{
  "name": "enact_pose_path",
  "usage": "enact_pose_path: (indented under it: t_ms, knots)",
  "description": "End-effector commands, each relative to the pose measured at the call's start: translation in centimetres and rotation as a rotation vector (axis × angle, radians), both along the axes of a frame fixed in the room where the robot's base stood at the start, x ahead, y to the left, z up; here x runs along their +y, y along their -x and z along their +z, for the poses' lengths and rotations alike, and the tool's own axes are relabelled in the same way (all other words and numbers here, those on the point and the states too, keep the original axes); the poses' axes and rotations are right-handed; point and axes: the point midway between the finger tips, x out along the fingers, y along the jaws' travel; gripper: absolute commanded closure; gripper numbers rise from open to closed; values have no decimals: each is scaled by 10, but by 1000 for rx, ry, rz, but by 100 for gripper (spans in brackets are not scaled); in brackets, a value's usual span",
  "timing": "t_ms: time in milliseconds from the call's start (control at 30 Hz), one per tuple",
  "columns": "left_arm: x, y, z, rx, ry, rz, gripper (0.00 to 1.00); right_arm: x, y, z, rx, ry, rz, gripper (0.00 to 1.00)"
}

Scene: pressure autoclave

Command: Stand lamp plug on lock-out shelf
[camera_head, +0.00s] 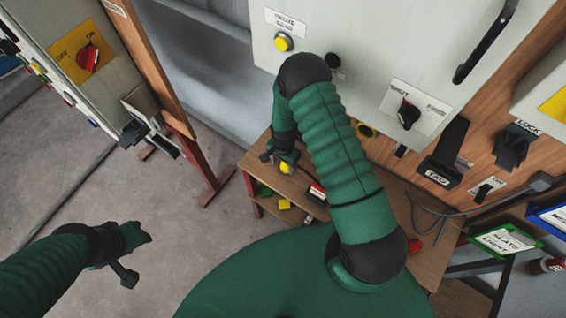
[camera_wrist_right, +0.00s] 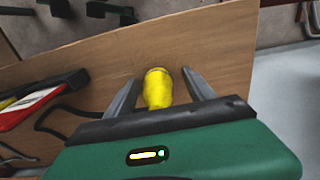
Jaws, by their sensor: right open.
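The lamp plug, a small yellow cylinder (camera_wrist_right: 157,90), sits on the wooden bench top between the fingers of my right gripper (camera_wrist_right: 160,78). In the right wrist view the fingers are open, one on each side, with a gap to the plug on both sides. In the head view, the right gripper (camera_head: 283,158) reaches down to the bench's left end, with a bit of the yellow plug (camera_head: 285,168) showing below it. My left gripper (camera_head: 130,238) hangs over the floor at left, away from the bench; its jaw state is unclear. I cannot tell which surface is the lock-out shelf.
The wooden bench (camera_head: 400,205) carries a red-and-white object (camera_head: 317,190) and a dark cable. A lower shelf holds small yellow and green pieces. A grey cabinet (camera_head: 370,40) stands behind the bench. TAG (camera_head: 438,176) and LOCK holders are at right. Floor at left is mostly clear.

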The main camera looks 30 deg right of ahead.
Motion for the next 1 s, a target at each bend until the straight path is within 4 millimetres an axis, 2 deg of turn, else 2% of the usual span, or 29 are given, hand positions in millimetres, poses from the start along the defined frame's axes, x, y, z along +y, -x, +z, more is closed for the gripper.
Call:
enact_pose_path:
  t_ms: [167,400,500,667,767,833,900,1000]
  knots:
    - [0,0,-2,0,0,-1,64,0,-2,19,-4,2,-1,37]
    - [0,0,-8,0,0,-1,64,2,-2,82,-6,4,0,37]
    - [0,0,-10,0,0,-1,64,3,-2,103,-4,4,1,37]
    - [0,0,-10,0,0,0,64,2,0,122,-5,2,15,37]
    - [0,0,-10,0,0,0,64,13,5,149,-32,5,138,37]
    - [0,0,-10,0,0,0,64,28,15,181,-70,16,327,37]
    - [0,0,-10,0,0,-1,64,44,35,214,-112,37,558,37]
    - [0,0,-10,0,0,-1,64,62,65,247,-161,80,863,37]
